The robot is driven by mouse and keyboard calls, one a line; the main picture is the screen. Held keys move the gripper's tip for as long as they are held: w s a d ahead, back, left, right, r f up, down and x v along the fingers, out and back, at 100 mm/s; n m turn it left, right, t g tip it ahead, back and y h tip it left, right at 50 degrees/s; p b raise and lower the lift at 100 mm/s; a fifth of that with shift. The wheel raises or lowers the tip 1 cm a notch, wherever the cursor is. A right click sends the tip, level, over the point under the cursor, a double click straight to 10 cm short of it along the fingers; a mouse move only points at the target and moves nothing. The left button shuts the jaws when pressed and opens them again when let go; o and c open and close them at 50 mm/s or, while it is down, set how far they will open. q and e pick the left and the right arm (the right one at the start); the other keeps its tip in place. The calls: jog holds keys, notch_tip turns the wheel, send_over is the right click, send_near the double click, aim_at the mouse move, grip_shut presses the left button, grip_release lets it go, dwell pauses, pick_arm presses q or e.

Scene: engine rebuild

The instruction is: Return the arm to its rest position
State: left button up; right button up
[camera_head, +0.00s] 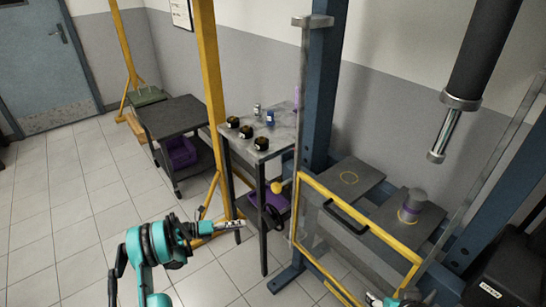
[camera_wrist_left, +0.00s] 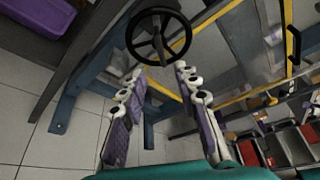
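My left arm, teal and black, comes in at the lower left of the head view. Its gripper (camera_head: 228,227) points right, over the floor in front of the small grey table. In the left wrist view the two fingers of the left gripper (camera_wrist_left: 160,74) are apart with nothing between them. A black handwheel (camera_wrist_left: 158,36) shows beyond the fingertips. At the bottom right of the head view, a small teal and grey part of my right arm (camera_head: 396,300) shows in front of the yellow frame; its fingers cannot be made out.
The small table (camera_head: 285,130) holds several black round parts and a blue can (camera_head: 270,118). A dark cart (camera_head: 180,114) stands behind it. The press has a yellow-framed guard (camera_head: 352,234) with a black handle. Open tiled floor (camera_head: 60,220) lies to the left.

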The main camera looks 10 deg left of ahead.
pick_arm(q)
jog(key=w+d+r+m+g+y, duration=0.1)
jog(key=d+r+m+y, duration=0.1)
jog(key=d+r+m, duration=0.3)
jog(key=d+r+m+y, duration=0.1)
jog(key=r+m, duration=0.1)
jog(key=r, duration=0.5)
jog(key=s+d+r+m+g+y, duration=0.1)
jog(key=s+d+r+m+y, duration=0.2)
jog(key=s+d+r+m, duration=0.4)
jog(key=s+r+m+y, duration=0.2)
jog(key=s+m+y, duration=0.1)
jog(key=s+m, duration=0.8)
jog(key=s+r+m+y, duration=0.3)
jog(key=s+m+y, duration=0.1)
jog(key=s+m, duration=0.7)
jog(key=s, duration=0.3)
jog(key=shift+d+r+m+t, duration=0.2)
jog(key=shift+d+m+t, duration=0.1)
jog(key=shift+m+t, duration=0.1)
